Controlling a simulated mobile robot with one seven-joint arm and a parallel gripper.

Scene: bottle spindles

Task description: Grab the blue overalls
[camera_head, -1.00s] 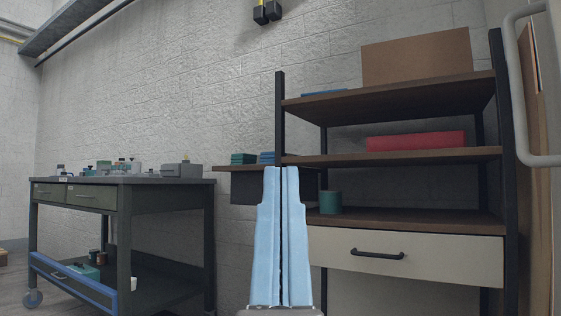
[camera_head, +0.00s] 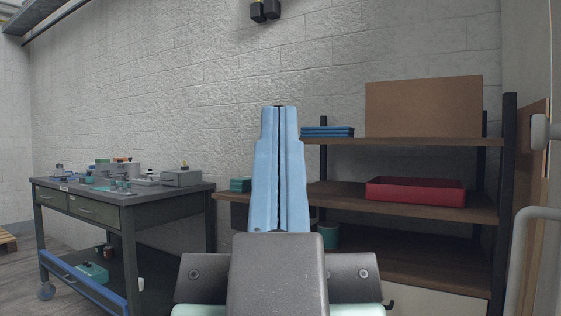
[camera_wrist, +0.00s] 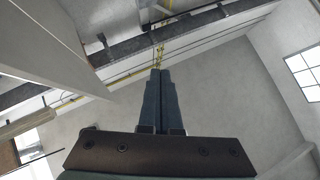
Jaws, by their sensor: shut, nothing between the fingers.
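A flat blue folded stack (camera_head: 327,131), which looks like folded cloth and may be the overalls, lies on the top shelf board, left of a cardboard box. My gripper (camera_head: 280,112) points up in front of the shelf unit, with its two light-blue fingers shut together and nothing between them. Its tips show just left of the blue stack, apart from it. In the wrist view my gripper (camera_wrist: 160,73) points toward the ceiling, and no cloth shows there.
The shelf unit (camera_head: 420,146) holds the brown box (camera_head: 423,108), a red tray (camera_head: 415,191) and a teal canister (camera_head: 327,236). A teal stack (camera_head: 240,184) sits at the shelf's left end. A workbench (camera_head: 125,196) with small parts stands left. A pale handle (camera_head: 541,214) is at far right.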

